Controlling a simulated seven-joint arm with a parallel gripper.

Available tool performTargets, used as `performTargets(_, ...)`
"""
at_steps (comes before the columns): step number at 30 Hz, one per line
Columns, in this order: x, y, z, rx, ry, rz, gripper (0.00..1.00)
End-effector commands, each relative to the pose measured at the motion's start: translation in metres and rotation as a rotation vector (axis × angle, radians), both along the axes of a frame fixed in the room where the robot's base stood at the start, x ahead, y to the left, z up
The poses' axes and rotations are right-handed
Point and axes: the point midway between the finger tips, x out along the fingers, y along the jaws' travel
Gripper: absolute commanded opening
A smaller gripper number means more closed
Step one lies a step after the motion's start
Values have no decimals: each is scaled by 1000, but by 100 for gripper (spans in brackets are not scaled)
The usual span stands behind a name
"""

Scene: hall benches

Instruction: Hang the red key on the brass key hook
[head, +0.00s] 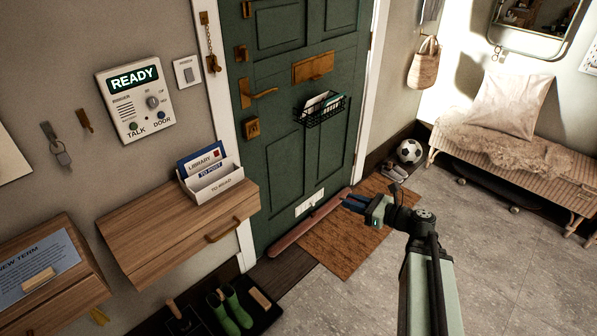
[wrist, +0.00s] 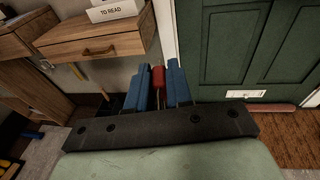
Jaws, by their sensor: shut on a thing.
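The red key (wrist: 158,78) shows in the wrist view between the blue fingers of my gripper (wrist: 157,82), which is shut on it. Only its red part and a thin brass-coloured part are clear. In the head view my gripper (head: 354,203) is in front of the green door, over the doormat area, and the key cannot be made out there. A brass hook (head: 85,120) is on the wall at the left, left of the intercom, with nothing hanging on it. My gripper is far to the right of it and lower.
A grey hook (head: 47,130) with a key and tag hangs left of the brass hook. The intercom (head: 136,98) is close on its right. A wooden wall drawer (head: 130,225) with a letter holder (head: 214,181) juts out below. The green door (head: 290,140) has a wire basket (head: 320,112).

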Motion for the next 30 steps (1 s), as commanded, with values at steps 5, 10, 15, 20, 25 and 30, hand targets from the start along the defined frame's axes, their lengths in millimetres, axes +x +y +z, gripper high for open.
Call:
performTargets(5, 0, 15, 1, -36, 23, 25, 0)
performTargets(10, -2, 52, 3, -80, 50, 87, 0)
performTargets(15, -5, 95, 13, -121, 68, 162, 0)
performTargets(20, -9, 136, 25, -156, 82, 233, 0)
performTargets(25, -14, 179, 40, -190, 93, 312, 0)
performTargets(30, -21, 222, 56, -227, 99, 389, 0)
